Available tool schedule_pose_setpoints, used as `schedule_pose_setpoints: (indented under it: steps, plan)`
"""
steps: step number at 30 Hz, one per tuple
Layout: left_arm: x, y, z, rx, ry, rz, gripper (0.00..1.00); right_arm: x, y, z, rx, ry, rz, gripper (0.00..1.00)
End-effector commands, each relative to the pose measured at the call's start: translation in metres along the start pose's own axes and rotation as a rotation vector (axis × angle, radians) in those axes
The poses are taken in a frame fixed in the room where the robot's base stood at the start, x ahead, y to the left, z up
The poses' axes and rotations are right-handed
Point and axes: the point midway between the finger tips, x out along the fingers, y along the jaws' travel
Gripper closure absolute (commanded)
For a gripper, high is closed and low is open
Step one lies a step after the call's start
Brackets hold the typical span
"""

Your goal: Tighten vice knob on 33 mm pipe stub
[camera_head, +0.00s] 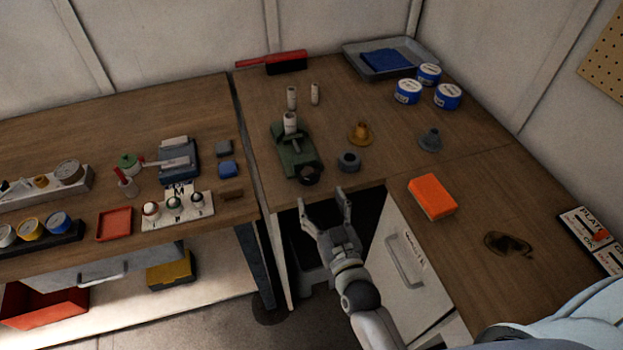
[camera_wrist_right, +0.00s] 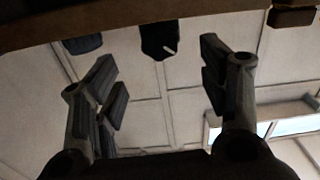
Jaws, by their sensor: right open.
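The green vice (camera_head: 292,150) stands near the front edge of the middle bench. A white pipe stub (camera_head: 290,123) stands upright in it. The vice's black knob (camera_head: 309,175) faces the front edge. My right gripper (camera_head: 323,197) is open and empty, just in front of the knob and apart from it. In the wrist view, a black shape with a white mark (camera_wrist_right: 160,40), which looks like the knob, shows in the gap between the open fingers (camera_wrist_right: 160,80). The pipe stub cannot be made out there. My left gripper is not in view.
A dark grey ring-like part (camera_head: 349,161) sits close right of the vice. Two more pale stubs (camera_head: 292,97) stand behind it. An orange funnel-like piece (camera_head: 360,133), a grey one (camera_head: 430,139) and an orange sponge (camera_head: 432,197) are to the right. The bench's front edge is close to the gripper.

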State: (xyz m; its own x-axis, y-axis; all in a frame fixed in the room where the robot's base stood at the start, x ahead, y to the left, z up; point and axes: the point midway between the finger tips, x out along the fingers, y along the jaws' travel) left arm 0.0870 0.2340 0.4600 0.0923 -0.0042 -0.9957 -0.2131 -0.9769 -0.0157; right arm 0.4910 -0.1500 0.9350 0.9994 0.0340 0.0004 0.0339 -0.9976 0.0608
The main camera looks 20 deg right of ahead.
Motion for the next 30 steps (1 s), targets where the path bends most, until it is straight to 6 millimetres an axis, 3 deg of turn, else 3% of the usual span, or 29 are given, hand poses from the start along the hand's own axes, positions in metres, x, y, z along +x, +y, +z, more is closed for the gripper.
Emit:
schedule_pose_setpoints:
  steps: [6,13,27,30]
  plan:
    - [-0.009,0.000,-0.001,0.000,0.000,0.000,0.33,0.039,0.000,-0.003,0.000,0.002,0.000,0.33]
    - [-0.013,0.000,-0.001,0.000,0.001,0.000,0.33,0.068,0.000,-0.001,0.002,0.001,0.000,0.33]
    - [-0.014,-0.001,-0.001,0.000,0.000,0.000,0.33,0.080,0.000,0.000,0.001,0.000,0.000,0.33]
    - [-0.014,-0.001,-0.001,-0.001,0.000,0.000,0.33,0.079,0.000,0.000,0.001,0.000,0.000,0.43]
